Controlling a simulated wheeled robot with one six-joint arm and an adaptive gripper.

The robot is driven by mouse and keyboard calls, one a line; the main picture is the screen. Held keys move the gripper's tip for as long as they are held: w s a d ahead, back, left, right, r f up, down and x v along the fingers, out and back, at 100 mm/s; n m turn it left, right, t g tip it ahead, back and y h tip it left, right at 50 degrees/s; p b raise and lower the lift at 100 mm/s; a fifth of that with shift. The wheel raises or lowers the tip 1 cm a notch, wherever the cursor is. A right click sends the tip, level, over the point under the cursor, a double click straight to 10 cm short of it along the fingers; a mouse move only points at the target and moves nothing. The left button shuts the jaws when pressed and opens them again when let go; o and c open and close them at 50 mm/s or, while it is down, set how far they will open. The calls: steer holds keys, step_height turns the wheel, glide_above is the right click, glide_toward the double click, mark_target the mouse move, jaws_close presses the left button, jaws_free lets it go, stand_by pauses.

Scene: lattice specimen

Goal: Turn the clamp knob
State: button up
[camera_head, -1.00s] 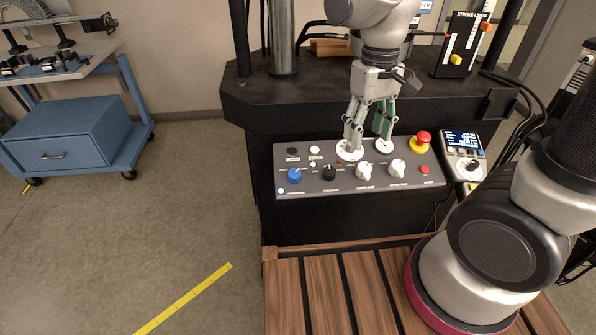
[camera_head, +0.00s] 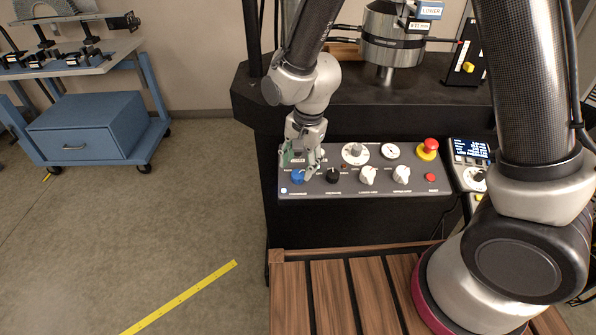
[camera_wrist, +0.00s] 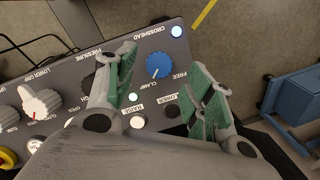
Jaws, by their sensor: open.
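The blue knob (camera_head: 298,177) is at the left end of the sloped control panel (camera_head: 346,192). In the wrist view the blue knob (camera_wrist: 158,66) has a white pointer line, with the words CLAMP, FREE and CROSSHEAD printed around it. My gripper (camera_head: 299,166) is at the panel's left end, with its fingers by the knob. In the wrist view my gripper (camera_wrist: 160,78) is open, its green-padded fingers on either side of the knob, with a gap to it. I cannot tell how far above the panel the tips are.
A black knob (camera_head: 333,175) and white knobs (camera_head: 368,175) sit to the right along the panel. A red emergency button (camera_head: 429,147) is at the upper right. In the wrist view a lit white button (camera_wrist: 138,122) lies near the fingers. Wooden slats (camera_head: 340,290) lie in front.

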mark_target(298, 174)
steer(key=shift+w+a+f, duration=0.1)
steer(key=shift+f, duration=0.8)
steer(key=shift+w+a+f, duration=0.1)
steer(key=shift+f, duration=0.8)
steer(key=shift+c, duration=0.4)
steer(key=c, duration=0.9)
steer(key=shift+c, duration=0.2)
